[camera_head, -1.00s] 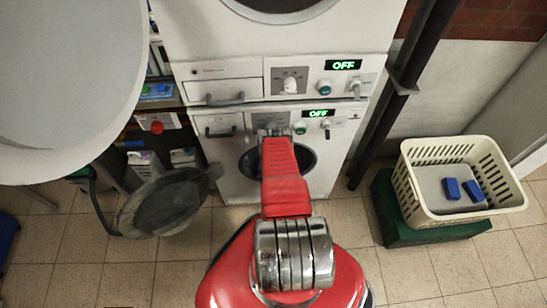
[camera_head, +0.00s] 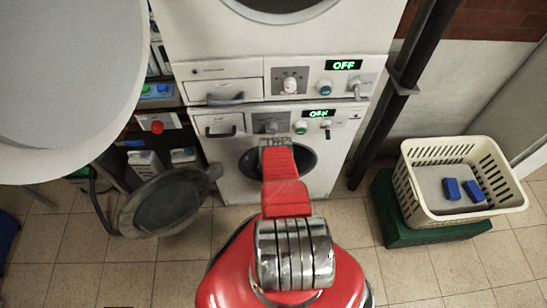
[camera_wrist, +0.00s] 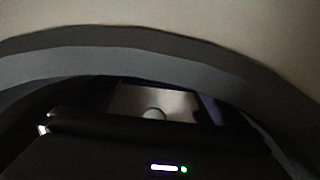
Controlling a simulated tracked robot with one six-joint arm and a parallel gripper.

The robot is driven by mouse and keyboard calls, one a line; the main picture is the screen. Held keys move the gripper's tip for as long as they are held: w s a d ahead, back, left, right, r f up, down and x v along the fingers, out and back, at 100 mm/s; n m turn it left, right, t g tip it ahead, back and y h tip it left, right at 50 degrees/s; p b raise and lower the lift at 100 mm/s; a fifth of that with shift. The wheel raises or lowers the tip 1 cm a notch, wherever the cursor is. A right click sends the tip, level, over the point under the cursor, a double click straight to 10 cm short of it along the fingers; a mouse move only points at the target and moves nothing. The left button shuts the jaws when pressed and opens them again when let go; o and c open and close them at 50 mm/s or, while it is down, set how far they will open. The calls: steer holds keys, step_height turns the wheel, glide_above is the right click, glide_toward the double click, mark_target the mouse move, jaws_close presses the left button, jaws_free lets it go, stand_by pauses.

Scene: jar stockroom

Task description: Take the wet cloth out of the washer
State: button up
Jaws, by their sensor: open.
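The lower white washer (camera_head: 235,185) stands ahead in the head view. Its round door (camera_head: 165,202) is swung wide open to the left, and its display reads OFF. My arm reaches to the dark round opening (camera_head: 306,160) and covers part of it. In the wrist view, the grey rim of the opening (camera_wrist: 150,62) arches over a dark interior. My gripper (camera_wrist: 150,130) is a dark shape low in that view; it is open, but its fingertips are hard to make out. A pale patch and bluish edges show beyond it. I cannot tell whether they are the wet cloth.
A cream basket (camera_head: 418,200) with blue blocks inside stands on a green box (camera_head: 400,236) at right. A dark pipe (camera_head: 400,95) runs between it and the washer. A second white machine (camera_head: 200,45) sits above. Shelves with bottles are at left. Floor at front right is clear.

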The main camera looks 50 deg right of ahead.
stand_by(0.5)
steer(key=c, duration=0.9)
